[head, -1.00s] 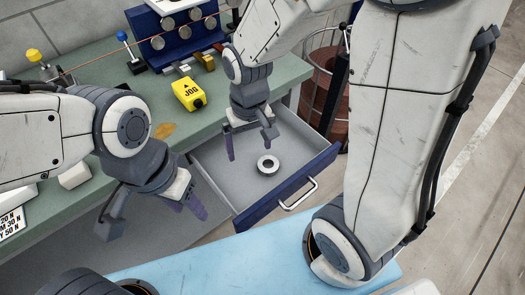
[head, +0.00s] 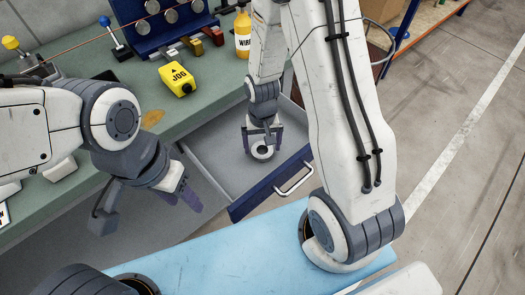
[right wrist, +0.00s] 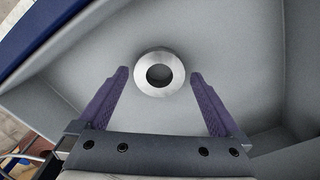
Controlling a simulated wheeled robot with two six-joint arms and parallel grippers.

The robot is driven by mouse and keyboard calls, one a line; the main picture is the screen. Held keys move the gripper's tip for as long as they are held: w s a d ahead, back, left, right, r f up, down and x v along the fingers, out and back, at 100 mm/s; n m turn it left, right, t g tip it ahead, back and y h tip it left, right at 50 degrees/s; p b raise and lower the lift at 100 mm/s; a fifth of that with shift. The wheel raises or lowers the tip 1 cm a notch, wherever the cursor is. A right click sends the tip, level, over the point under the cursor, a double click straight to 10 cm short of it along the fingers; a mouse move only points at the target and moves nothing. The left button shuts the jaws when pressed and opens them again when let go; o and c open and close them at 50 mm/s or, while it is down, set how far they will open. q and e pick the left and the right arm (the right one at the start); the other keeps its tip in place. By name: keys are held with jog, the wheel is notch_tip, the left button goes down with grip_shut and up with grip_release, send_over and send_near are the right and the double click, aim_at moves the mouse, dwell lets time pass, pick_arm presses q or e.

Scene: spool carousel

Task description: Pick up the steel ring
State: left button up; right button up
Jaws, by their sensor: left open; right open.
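The steel ring (head: 262,152) lies flat on the floor of the open drawer (head: 213,158). It also shows in the right wrist view (right wrist: 160,54) as a thick shiny ring with a dark hole. My right gripper (head: 262,146) is open above the ring and partly hides it in the head view. In the right wrist view my right gripper's purple fingers (right wrist: 158,76) are spread, with the ring between and slightly beyond their tips, apart from both. My left gripper (head: 190,198) is open and empty, left of the drawer and in front of the bench.
The drawer's blue front (head: 270,184) has a pale handle (head: 294,179). On the green bench (head: 135,87) stand a yellow JOG box (head: 178,79), a blue rack (head: 165,30) and a yellow WIRE bottle (head: 243,36). Drawer walls surround the right gripper. The drawer floor beside the ring is clear.

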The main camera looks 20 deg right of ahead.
jog(key=shift+f, duration=0.8)
jog(key=c, duration=1.2)
jog(key=shift+c, duration=0.2)
